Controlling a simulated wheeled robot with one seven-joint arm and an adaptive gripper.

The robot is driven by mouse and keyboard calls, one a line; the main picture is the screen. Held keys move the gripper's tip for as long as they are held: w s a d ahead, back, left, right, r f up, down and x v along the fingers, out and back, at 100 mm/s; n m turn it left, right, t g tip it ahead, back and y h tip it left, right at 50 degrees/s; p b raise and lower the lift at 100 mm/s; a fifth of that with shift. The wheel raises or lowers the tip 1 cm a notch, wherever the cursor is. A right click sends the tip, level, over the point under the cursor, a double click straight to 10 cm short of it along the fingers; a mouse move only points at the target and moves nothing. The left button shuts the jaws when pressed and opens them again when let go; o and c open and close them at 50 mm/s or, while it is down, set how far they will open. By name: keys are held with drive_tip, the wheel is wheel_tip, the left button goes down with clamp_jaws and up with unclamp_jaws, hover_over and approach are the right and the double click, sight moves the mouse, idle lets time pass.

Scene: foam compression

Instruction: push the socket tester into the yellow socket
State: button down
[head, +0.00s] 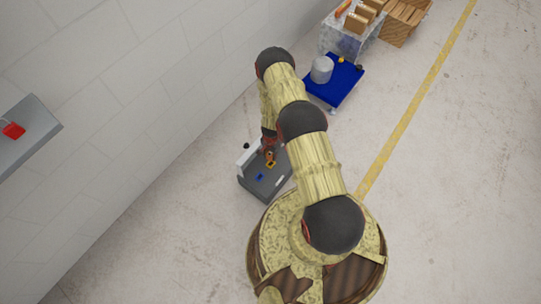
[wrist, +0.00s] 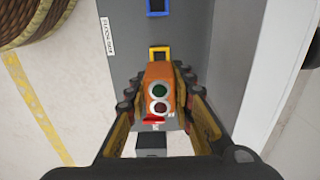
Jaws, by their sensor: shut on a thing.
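The socket tester (wrist: 159,90) is an orange block with a green and a dark red round light on its face. My gripper (wrist: 160,100) is shut on it, one finger on each side. The yellow socket (wrist: 159,53) is a square frame on the grey panel and shows just beyond the tester's far end in the wrist view. The tester hides its near edge, and I cannot tell whether the two touch. In the head view my gripper (head: 269,150) is at the grey panel, close to the yellow socket (head: 271,164); the tester is hardly distinguishable there.
A blue socket (wrist: 157,7) lies beyond the yellow one on the grey panel (head: 266,185). A white label (wrist: 107,36) is beside them. A wall shelf with a red item (head: 13,131) is at the left. A blue cart (head: 340,85) stands behind; open floor is right.

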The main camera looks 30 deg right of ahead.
sight(271, 159)
wheel_tip(271, 159, down, 3)
drive_tip(key=shift+f+b, duration=0.15)
drive_tip(key=shift+b, duration=0.6)
drive_tip(key=shift+f, duration=0.85)
drive_tip(key=shift+f, duration=1.15)
idle(0.4)
drive_tip(key=c, duration=1.5)
unclamp_jaws()
drive_tip(key=shift+c, duration=0.2)
drive_tip(key=shift+o, duration=0.4)
drive_tip(key=shift+r+p, duration=0.2)
drive_tip(key=shift+p, duration=0.1)
drive_tip(key=shift+r+p, duration=2.05)
drive_tip(key=shift+r, duration=0.8)
